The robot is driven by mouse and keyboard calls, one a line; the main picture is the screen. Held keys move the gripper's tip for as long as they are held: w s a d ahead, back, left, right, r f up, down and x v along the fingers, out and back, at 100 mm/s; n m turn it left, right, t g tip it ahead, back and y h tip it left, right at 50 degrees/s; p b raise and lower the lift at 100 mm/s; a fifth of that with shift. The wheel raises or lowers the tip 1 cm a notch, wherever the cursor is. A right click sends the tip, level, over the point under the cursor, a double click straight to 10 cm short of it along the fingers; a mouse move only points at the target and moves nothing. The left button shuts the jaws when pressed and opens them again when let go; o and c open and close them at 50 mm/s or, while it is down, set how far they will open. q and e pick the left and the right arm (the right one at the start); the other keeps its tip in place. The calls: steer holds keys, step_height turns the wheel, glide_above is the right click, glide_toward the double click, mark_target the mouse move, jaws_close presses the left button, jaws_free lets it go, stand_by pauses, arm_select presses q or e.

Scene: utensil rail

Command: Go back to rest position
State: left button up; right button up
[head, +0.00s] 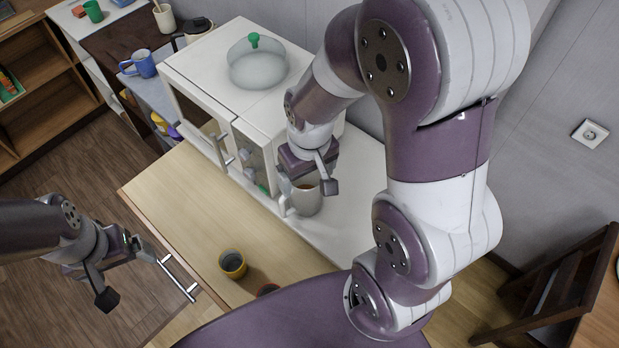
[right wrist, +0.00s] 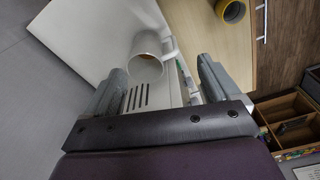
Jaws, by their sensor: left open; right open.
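My right gripper (head: 308,165) is open above the white counter beside the cabinet; its fingertips are partly hidden in the head view. A grey-white mug (head: 306,198) with brown contents stands just below it. In the right wrist view the mug (right wrist: 146,58) appears ahead of the open right gripper (right wrist: 162,82), between the lines of its fingers, with no visible contact. My left gripper (head: 148,252) is open and empty at the lower left, over the floor beside the wooden counter's front edge and close to a metal bar handle (head: 178,278).
A white cabinet (head: 205,72) with a glass dome (head: 257,64) on top stands behind the wooden counter (head: 190,215). A dark and yellow cup (head: 233,264) stands on that counter. A blue mug (head: 139,64) is further back. A dark wooden chair (head: 560,285) is at right.

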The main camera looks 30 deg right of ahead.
step_height(320, 180, down, 6)
steer(key=s+b, duration=0.2)
steer(key=b, duration=0.4)
steer(key=shift+s+m, duration=0.35)
steer(key=shift+m, duration=0.05)
steer(key=shift+d+r, duration=0.1)
